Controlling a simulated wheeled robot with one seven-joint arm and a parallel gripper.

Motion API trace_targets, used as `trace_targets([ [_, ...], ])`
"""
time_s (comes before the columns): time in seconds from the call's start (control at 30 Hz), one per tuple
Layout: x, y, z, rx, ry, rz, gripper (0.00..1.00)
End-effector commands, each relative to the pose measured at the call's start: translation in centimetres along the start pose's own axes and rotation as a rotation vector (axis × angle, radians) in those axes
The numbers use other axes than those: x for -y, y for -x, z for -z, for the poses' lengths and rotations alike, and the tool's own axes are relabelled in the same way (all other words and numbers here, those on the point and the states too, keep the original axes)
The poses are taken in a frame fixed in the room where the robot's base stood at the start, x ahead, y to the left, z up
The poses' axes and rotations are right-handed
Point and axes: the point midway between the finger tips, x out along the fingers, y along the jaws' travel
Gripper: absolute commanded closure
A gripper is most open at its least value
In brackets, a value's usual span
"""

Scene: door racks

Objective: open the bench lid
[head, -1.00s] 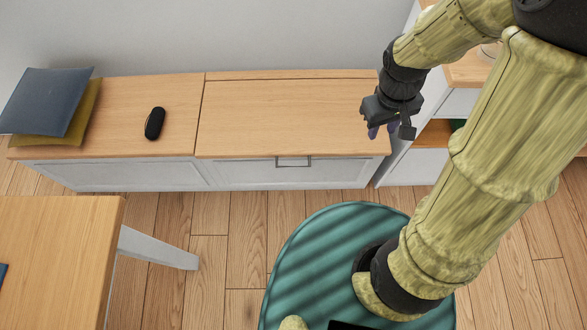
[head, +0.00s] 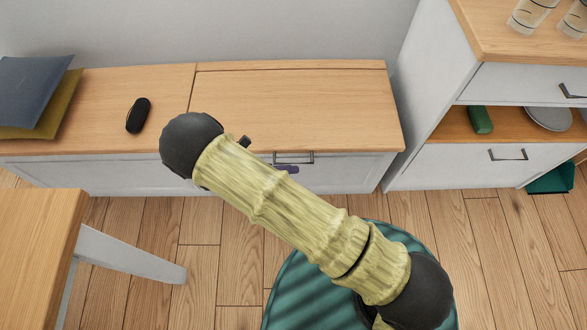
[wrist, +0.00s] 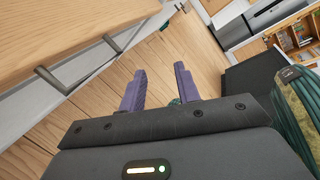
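The bench lid (head: 295,105) is a light wooden panel on the right part of the low bench, lying shut. A dark bar handle (head: 308,157) is on the white front just below the lid edge. In the wrist view the handle (wrist: 52,80) is at the left, under the wooden edge (wrist: 70,40). My gripper (wrist: 159,86) has two purple fingers, spread apart with nothing between them. It is right of the handle in that view and apart from it. In the head view my arm hides most of the gripper; a purple fingertip shows by the handle.
A white cabinet (head: 435,160) stands to the right. A wooden table (head: 35,240) is at the lower left. A round teal thing (head: 300,290) is below my arm.

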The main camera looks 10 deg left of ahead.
Motion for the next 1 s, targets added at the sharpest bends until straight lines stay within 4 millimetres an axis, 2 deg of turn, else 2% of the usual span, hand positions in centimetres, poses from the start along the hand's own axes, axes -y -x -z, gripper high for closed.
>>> trace_targets([
  [0.03,-2.5,0.7,2.0,0.097,0.078,0.014,0.68],
  [0.1,-4.7,1.9,3.8,0.226,0.181,0.043,0.68],
  [0.2,-7.4,3.8,6.4,0.41,0.31,0.097,0.68],
  [0.33,-9.8,5.7,9.2,0.592,0.419,0.166,0.68],
  [0.5,-10.6,6.8,10.6,0.685,0.47,0.21,0.68],
  [0.83,-10.5,6.8,10.5,0.684,0.471,0.21,0.68],
  [1.0,-10.4,5.9,9.7,0.683,0.471,0.21,0.68],
])
